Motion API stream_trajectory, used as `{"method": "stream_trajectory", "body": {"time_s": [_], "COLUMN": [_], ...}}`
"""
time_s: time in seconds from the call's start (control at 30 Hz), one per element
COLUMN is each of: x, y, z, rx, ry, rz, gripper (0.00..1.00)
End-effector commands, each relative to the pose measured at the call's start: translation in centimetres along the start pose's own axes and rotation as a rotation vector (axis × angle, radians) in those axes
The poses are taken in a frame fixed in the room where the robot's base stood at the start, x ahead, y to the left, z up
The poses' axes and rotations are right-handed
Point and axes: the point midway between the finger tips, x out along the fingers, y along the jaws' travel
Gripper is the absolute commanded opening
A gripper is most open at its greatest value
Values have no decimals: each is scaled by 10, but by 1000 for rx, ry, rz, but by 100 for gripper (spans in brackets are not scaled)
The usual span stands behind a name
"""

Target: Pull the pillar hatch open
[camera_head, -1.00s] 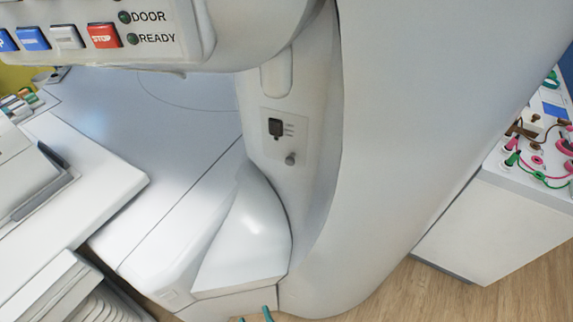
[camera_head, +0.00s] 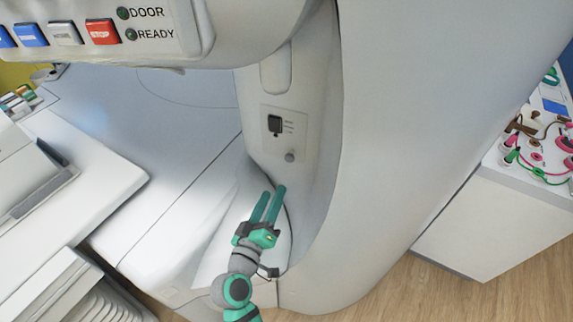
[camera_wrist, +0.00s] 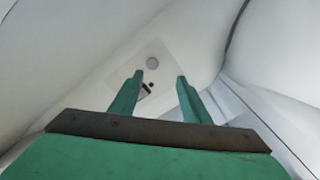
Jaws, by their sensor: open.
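The pillar hatch (camera_head: 284,133) is a pale, nearly flush panel on the inner face of the white pillar. It carries a dark square socket (camera_head: 275,125) with small marks beside it and a round grey knob (camera_head: 290,156) at its lower right. My gripper (camera_head: 274,188) is green, open and empty, with its fingers pointing up toward the panel from a little below the knob. In the wrist view, the knob (camera_wrist: 153,62) shows just beyond and between the fingertips (camera_wrist: 160,76), apart from them. The dark socket is partly hidden behind the left finger there. The hatch looks closed.
The large white pillar (camera_head: 400,130) rises close on the right of my arm. A control panel (camera_head: 110,30) with buttons overhangs at upper left. A white table (camera_head: 160,110) lies to the left; a cabinet with coloured leads (camera_head: 540,180) stands at far right.

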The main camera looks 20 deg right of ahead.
Motion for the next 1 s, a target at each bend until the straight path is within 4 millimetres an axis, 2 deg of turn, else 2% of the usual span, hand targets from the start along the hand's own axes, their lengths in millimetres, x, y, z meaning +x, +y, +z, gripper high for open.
{"method": "stream_trajectory", "body": {"time_s": [0.1,0.27,0.37,0.7,1.0], "x": [7,16,29,88,114], "y": [10,13,14,16,17], "z": [-8,-9,-9,-8,-7], "rx": [3,3,2,3,3], "ry": [-13,-19,-19,-18,-17], "rz": [39,50,50,49,47], "gripper": [43,43,43,43,43]}}
